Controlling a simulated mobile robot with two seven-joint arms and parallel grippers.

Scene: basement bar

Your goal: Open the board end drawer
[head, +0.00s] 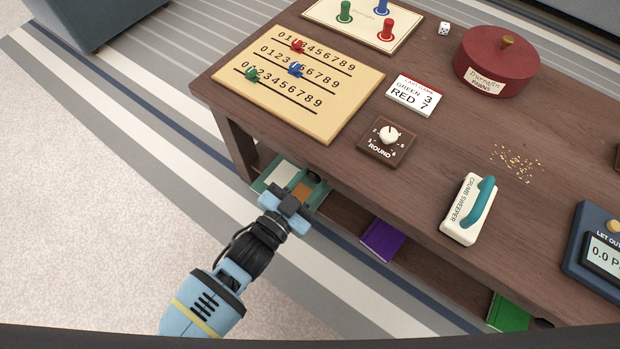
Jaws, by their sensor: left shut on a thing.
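A wooden table (330,158) carries a pegged score board (310,112) at its left end. Below that end, a drawer (258,184) with a green rim stands out from under the table top, its inside partly in view. White and orange-brown pieces and a dark round thing show inside. My left gripper (287,205) is at the drawer's front edge, shut on its front or handle; the gripper hides the exact grip. My right gripper is not in view.
A purple book (383,241) and a green one (508,313) show on the lower level. On top are a round dial (389,136), a score card (414,95), a crumb sweeper (468,210), crumbs (517,162) and a red tin (496,62). The carpet (90,190) at left is clear.

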